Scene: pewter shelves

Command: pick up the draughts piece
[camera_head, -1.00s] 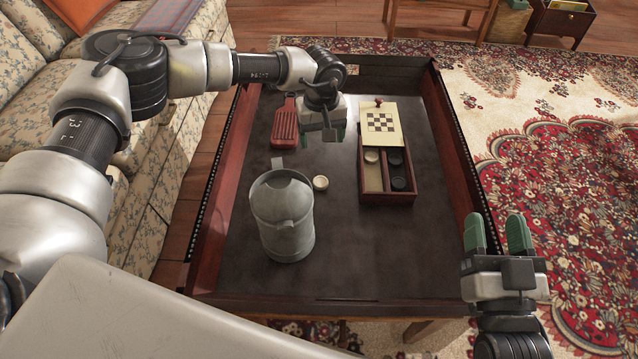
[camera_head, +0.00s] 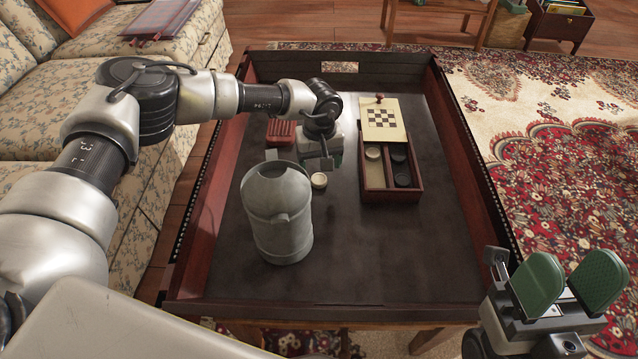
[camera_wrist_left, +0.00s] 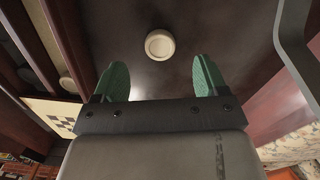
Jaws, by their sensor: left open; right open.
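The draughts piece (camera_head: 319,180) is a small round cream disc lying flat on the dark tray table, just right of the grey metal jug. In the left wrist view the piece (camera_wrist_left: 159,44) lies beyond the fingertips, roughly centred between them and not touched. My left gripper (camera_head: 322,163) is above and just behind the piece in the head view. Its green fingers show open and empty in the left wrist view (camera_wrist_left: 161,75). My right gripper (camera_head: 569,282) is open and empty, outside the table's right edge at the lower right.
The grey jug (camera_head: 277,225) stands close left of the piece. A wooden games box (camera_head: 390,193) with a chequered lid and dark and light pieces lies to the right. A red slatted object (camera_head: 281,132) is behind. Raised walls (camera_head: 470,165) edge the table (camera_head: 400,255); its front right is clear.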

